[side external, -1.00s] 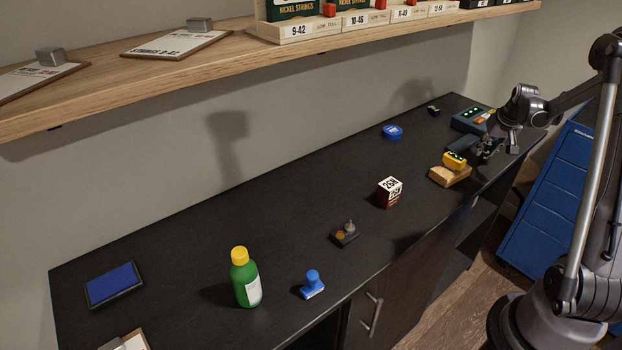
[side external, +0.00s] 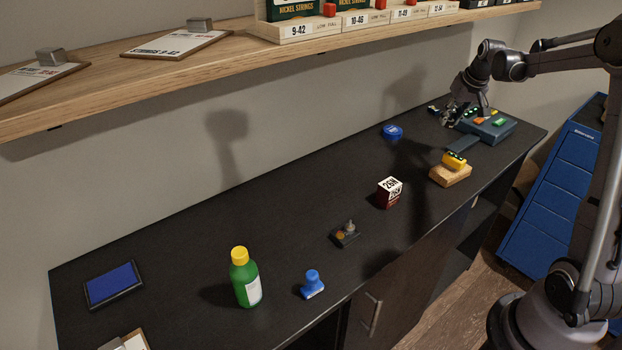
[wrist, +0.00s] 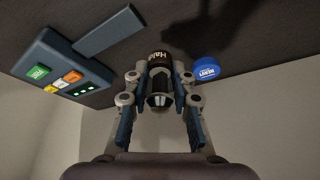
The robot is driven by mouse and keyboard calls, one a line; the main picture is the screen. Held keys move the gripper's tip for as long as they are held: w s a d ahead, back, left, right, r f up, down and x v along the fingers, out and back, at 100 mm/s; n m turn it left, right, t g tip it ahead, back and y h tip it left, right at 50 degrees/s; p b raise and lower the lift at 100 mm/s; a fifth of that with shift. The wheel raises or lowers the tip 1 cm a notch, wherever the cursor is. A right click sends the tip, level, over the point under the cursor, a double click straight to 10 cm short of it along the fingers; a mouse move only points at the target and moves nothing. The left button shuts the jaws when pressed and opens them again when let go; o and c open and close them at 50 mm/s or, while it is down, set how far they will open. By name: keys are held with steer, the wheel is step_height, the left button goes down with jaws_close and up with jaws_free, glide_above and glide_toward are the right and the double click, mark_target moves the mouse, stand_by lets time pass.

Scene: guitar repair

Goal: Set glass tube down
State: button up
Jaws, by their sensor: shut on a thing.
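My gripper (side external: 450,118) is low over the far end of the black bench in the side view. In the wrist view, my gripper (wrist: 160,85) has its two fingers closed on either side of a short tube (wrist: 159,100), which I take to be the glass tube. Its near end is a pale ring with bright streaks. Just beyond it is a dark brown round thing with white lettering (wrist: 159,57); I cannot tell whether it touches the tube. Whether the tube touches the bench is hidden.
A yellow item on a wooden block (side external: 453,168) is nearer. The wooden shelf (side external: 180,60) overhangs the bench's left part.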

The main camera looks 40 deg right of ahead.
steer(key=w+a+n+y, duration=0.1)
steer(key=w+a+n, duration=0.25)
steer(key=a, duration=1.05)
steer(key=w+a+n+y, duration=0.1)
steer(key=w+a+n, duration=0.3)
steer(key=a, duration=1.1)
steer(key=w+a+n+y, duration=0.25)
steer(key=w+a, duration=0.25)
steer(key=a, duration=0.9)
steer(key=s+a+n, duration=0.2)
steer(key=s+a, duration=0.1)
steer(key=a, duration=0.7)
steer(key=s+a+n, duration=0.3)
steer(key=s+a, duration=0.1)
steer(key=a, duration=0.6)
steer(key=s+a+n+g+y, duration=0.2)
steer(key=s+a+n, duration=0.3)
steer(key=s+a, duration=1.15)
steer(key=shift+w+a+f, duration=0.15)
steer(key=shift+w+f, duration=0.1)
steer(key=shift+f, duration=1.4)
steer(key=shift+w+a+f, duration=0.15)
steer(key=shift+w+f, duration=0.15)
steer(key=shift+f, duration=1.3)
steer(key=shift+w+a+f, duration=0.15)
steer(key=shift+w+f, duration=0.1)
steer(key=shift+f, duration=1.4)
steer(key=shift+f, duration=0.1)
steer(key=o, duration=0.9)
steer(key=shift+c, duration=0.2)
